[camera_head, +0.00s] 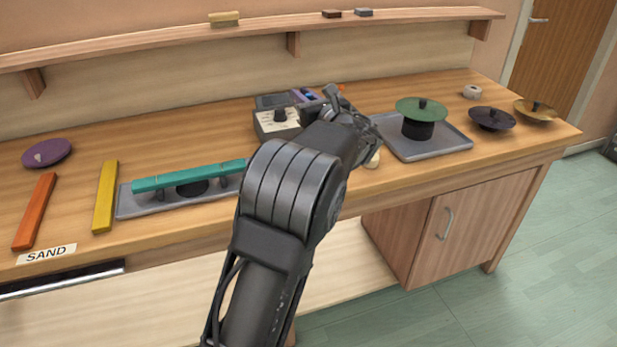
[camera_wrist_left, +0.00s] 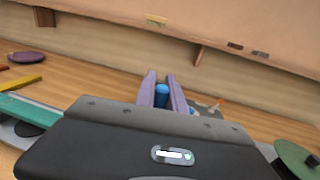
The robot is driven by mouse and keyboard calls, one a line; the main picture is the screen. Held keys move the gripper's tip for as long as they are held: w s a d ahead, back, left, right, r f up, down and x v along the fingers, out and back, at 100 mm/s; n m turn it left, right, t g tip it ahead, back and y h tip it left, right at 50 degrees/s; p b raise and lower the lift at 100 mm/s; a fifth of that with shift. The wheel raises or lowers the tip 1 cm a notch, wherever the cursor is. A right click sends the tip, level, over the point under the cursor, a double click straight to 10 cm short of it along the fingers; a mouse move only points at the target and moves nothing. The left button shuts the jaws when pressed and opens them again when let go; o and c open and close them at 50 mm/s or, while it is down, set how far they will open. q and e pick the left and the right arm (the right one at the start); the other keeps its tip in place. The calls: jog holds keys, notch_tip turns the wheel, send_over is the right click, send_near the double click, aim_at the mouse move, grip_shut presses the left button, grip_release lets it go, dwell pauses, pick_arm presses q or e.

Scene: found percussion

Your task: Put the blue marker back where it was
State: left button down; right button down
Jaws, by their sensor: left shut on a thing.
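The blue marker (camera_wrist_left: 162,95) shows between the two fingers of my left gripper (camera_wrist_left: 163,92) in the left wrist view. The gripper is shut on it. In the head view my left gripper (camera_head: 336,98) is over the back middle of the bench, just right of a white meter box with a dark knob (camera_head: 272,124). My own wrist and arm hide most of the marker there, and I cannot tell whether its lower end touches anything. My right gripper is out of view.
A teal bar (camera_head: 188,177) lies on a grey tray (camera_head: 135,205) at left, beside yellow (camera_head: 105,196) and orange (camera_head: 35,212) bars. A green disc (camera_head: 421,107) on a black stand is on another tray (camera_head: 450,142) at right. A wall shelf (camera_head: 260,27) runs behind.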

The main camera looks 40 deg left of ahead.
pick_arm(q)
notch_tip(320, 180, down, 6)
jog(key=shift+f, duration=0.2)
dwell(0.3)
jog(key=shift+f, duration=1.85)
jog(key=c, duration=1.4)
grip_release()
jog(key=shift+f, duration=0.1)
